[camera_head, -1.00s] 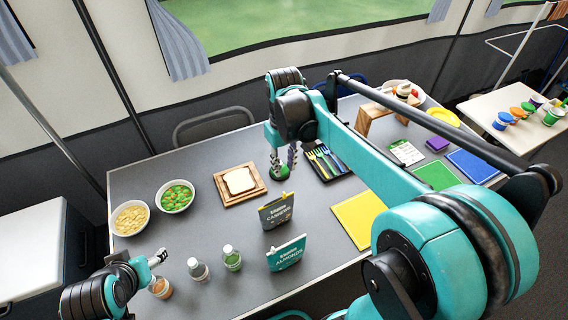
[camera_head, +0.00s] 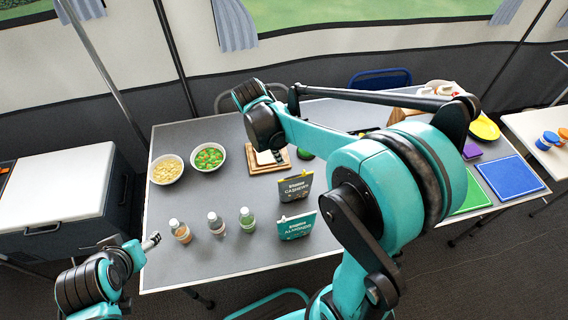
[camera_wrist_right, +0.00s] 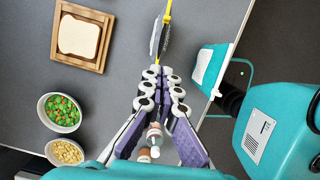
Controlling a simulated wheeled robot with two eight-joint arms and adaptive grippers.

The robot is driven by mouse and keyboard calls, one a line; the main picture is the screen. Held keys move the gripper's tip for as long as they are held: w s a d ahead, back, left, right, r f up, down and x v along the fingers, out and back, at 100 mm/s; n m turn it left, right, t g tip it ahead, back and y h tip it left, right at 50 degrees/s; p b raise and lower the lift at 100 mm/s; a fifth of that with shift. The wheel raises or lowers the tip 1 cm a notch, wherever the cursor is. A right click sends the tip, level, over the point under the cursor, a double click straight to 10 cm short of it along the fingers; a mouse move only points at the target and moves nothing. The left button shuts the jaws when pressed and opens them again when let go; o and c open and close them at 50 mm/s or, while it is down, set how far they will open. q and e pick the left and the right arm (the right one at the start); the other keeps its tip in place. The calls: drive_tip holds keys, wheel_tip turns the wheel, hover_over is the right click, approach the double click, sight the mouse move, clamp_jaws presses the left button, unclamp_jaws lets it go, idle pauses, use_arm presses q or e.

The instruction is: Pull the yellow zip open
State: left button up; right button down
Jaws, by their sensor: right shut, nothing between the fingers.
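The dark cashews pouch (camera_head: 295,187) stands upright on the grey table. In the right wrist view the pouch (camera_wrist_right: 154,38) is seen from above, with the yellow zip (camera_wrist_right: 167,14) along its top edge. My right gripper (camera_wrist_right: 160,72) is shut and empty, its fingertips just beside the pouch's near end; I cannot tell whether they touch. In the head view my right gripper (camera_head: 277,157) is over the bread board, partly hidden by its arm. The teal almonds pouch (camera_head: 297,226) stands nearer the front edge. My left gripper (camera_head: 151,240) is at the table's left front edge; its jaw opening is unclear.
The sliced bread board (camera_head: 285,166) lies behind the pouches. Several bottles (camera_head: 217,224) stand left of the pouches. Blue (camera_head: 508,177) and green mats (camera_head: 472,194) lie at right.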

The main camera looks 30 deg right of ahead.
drive_tip(key=b+x, duration=0.4)
drive_tip(key=x, duration=0.6)
drive_tip(key=shift+d+f, duration=0.1)
drive_tip(key=shift+s+d+r, duration=0.1)
drive_tip(key=shift+d, duration=0.5)
drive_tip(key=shift+s+d+r, duration=0.1)
drive_tip(key=shift+d+r, duration=0.05)
drive_tip(key=shift+d, duration=0.5)
drive_tip(key=shift+d+r+b, duration=0.1)
drive_tip(key=shift+d+b, duration=0.2)
drive_tip(key=shift+d, duration=0.3)
drive_tip(key=shift+s+d, duration=0.2)
drive_tip(key=shift+d, duration=0.95)
drive_tip(key=shift+a, duration=0.1)
